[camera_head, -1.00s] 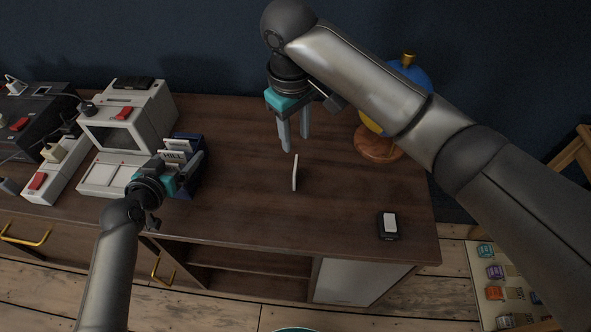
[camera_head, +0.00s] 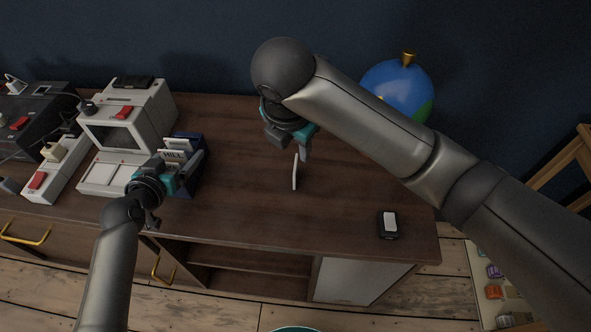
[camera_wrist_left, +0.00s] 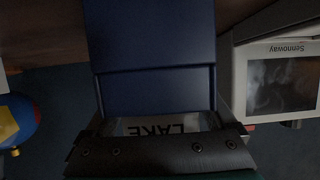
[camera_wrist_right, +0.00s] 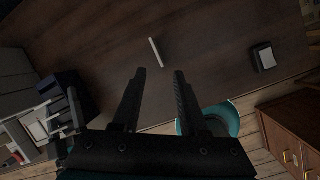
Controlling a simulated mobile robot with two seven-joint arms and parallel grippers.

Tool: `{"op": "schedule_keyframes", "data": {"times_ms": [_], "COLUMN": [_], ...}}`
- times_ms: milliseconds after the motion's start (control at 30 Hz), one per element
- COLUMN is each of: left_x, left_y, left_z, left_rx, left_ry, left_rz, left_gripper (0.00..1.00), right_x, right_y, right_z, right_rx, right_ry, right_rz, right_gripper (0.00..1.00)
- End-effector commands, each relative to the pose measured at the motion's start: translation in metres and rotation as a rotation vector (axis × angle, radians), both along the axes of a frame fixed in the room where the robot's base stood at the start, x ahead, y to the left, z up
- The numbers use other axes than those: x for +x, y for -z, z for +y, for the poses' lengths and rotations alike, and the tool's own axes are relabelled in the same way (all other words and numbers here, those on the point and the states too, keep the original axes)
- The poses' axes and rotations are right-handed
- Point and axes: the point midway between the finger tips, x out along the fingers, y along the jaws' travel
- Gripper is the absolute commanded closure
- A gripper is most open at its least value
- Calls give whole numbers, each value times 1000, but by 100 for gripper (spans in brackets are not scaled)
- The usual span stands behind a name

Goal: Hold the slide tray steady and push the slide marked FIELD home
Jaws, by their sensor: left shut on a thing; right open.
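My left gripper (camera_head: 184,170) is shut on the tray, which fills the left wrist view (camera_wrist_left: 155,50). A thin white slide (camera_head: 295,172) stands apart on the desk, its marking not readable. My right gripper (camera_head: 300,150) is open and empty above and behind it; the right wrist view shows the slide (camera_wrist_right: 156,52) beyond the fingertips.
The grey viewer (camera_head: 130,125) and a power strip (camera_head: 55,165) stand left. A blue globe (camera_head: 397,92) is behind my right forearm. A small black item with a white top (camera_head: 389,223) lies near the right front edge. The desk (camera_head: 245,200) between tray and loose slide is clear.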

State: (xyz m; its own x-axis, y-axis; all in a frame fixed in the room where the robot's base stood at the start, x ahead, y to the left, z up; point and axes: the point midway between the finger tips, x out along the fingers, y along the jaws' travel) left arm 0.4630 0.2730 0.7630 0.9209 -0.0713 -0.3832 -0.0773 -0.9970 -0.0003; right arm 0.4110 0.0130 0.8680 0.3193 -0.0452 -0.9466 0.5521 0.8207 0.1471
Motion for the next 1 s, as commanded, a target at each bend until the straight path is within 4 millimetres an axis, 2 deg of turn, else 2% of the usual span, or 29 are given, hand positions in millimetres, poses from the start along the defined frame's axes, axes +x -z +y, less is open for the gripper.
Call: {"op": "schedule_keyframes", "data": {"times_ms": [200, 400, 533, 800, 1000], "left_x": [0, 0, 0, 0, 0], "left_y": [0, 0, 0, 0, 0], "left_z": [0, 0, 0, 0, 0], "left_rx": [0, 0, 0, 0, 0], "left_ry": [0, 0, 0, 0, 0], "left_rz": [-1, -1, -1, -1, -1], "left_gripper": [75, 75, 75, 75, 75], "right_x": [-7, -10, -8, 9, 15], "right_y": [-1, -2, 4, 47, 61], "right_z": [1, 1, 1, -1, -1], "right_rx": [-103, -160, -173, -175, -174], "right_ry": [-312, -469, -503, -505, -505], "right_rz": [-27, -42, -42, -41, -44], "right_gripper": [57, 57, 57, 57, 57]}}
